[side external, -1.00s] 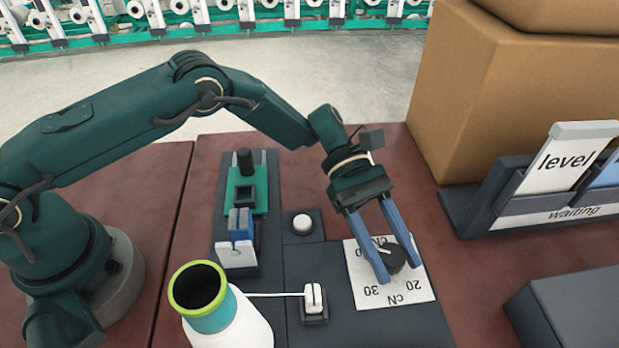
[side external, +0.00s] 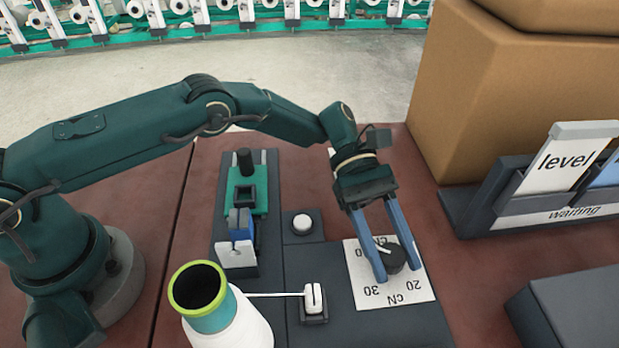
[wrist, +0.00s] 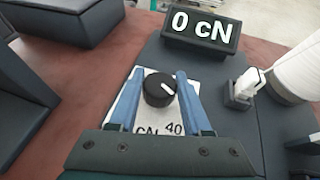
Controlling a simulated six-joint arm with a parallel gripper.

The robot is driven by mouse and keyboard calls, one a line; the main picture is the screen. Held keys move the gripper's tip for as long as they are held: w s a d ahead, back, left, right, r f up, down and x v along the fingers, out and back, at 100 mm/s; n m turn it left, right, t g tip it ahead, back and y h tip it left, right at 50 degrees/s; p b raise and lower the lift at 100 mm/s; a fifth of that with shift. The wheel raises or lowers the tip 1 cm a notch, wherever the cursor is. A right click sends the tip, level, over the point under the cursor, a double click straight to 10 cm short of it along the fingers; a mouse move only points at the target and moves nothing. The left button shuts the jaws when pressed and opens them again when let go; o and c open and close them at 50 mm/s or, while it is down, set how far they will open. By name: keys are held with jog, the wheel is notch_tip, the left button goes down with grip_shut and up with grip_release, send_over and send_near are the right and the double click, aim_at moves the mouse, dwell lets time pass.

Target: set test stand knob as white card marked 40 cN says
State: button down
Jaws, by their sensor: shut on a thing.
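The test stand knob (side external: 396,259) is a round black knob with a white pointer line, on a white dial plate (side external: 368,304) lettered with numbers and cN. My gripper (side external: 398,273) is shut on the knob, one blue finger on each side. In the wrist view the knob (wrist: 158,91) sits between the fingers, and its pointer aims to the lower right. The number 40 shows on the dial plate (wrist: 150,129) at the lower right there; its other numbers are largely hidden. The stand's display (wrist: 201,32) reads 0 cN. I see no separate card marked 40 cN.
A yarn cone (side external: 228,320) with a green-rimmed top stands at front left, its thread running to a white guide (side external: 314,297). A cardboard box (side external: 510,100) and a card rack (side external: 545,205) reading level and waiting stand at right. A dark block (side external: 575,305) is at front right.

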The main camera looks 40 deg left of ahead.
aim_at(391, 251)
jog(key=shift+c, duration=1.8)
grip_release()
jog(key=shift+s+d+r, duration=0.1)
jog(key=shift+v, duration=2.6)
